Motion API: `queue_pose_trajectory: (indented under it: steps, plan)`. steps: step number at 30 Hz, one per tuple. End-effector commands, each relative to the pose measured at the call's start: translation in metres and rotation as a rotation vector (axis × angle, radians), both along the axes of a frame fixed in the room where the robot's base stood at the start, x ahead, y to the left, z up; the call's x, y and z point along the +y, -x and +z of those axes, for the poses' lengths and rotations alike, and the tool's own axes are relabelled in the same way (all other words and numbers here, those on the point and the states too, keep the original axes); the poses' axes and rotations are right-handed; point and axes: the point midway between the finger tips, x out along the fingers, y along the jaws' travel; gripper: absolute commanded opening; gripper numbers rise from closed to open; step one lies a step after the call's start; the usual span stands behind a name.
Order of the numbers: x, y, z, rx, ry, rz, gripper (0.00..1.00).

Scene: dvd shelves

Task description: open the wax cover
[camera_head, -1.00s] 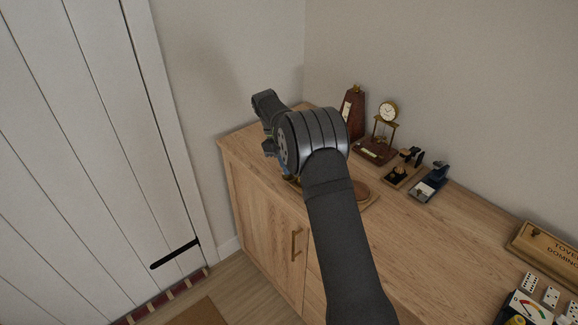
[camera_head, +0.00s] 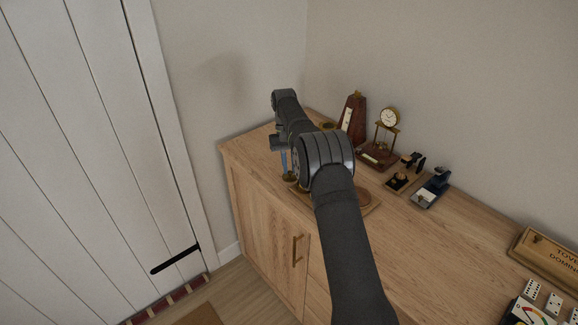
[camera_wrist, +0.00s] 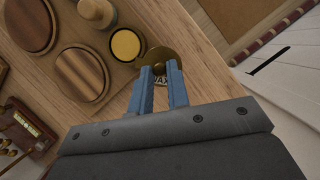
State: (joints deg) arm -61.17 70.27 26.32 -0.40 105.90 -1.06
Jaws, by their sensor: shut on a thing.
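In the wrist view, the wax cover (camera_wrist: 163,57) is a round brass disc at the tips of my gripper (camera_wrist: 161,70). The two blue fingers are shut on it. A plate partly hidden by the fingers shows letters that look like "WAX". Just left of the cover, a round yellow surface with a dark rim, the wax (camera_wrist: 126,45), is exposed in the wooden board (camera_wrist: 120,76). The cover lies beside it, overlapping its edge at most slightly. In the head view, my gripper (camera_head: 285,163) points down at the board, and my arm hides much of it.
The board also holds two round wooden lids (camera_wrist: 80,74) and a pale knob (camera_wrist: 98,10). On the cabinet (camera_head: 460,240) stand a metronome (camera_head: 352,118), a small clock (camera_head: 389,117) and two small stands (camera_head: 431,188). A domino box (camera_head: 548,250) lies at the right.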

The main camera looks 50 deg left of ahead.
Motion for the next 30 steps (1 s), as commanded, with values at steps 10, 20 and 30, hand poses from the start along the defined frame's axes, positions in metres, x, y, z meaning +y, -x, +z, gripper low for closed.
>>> queue_pose_trajectory:
  steps: [10, 20, 30]
  plan:
    - [0.0, -0.0015, -0.001, 0.0, 0.001, -0.029, 0.0]
    - [-0.0001, -0.0013, -0.001, -0.001, 0.001, -0.027, 0.37]
    - [0.0004, -0.001, 0.0025, 0.0, 0.0, -0.026, 0.37]
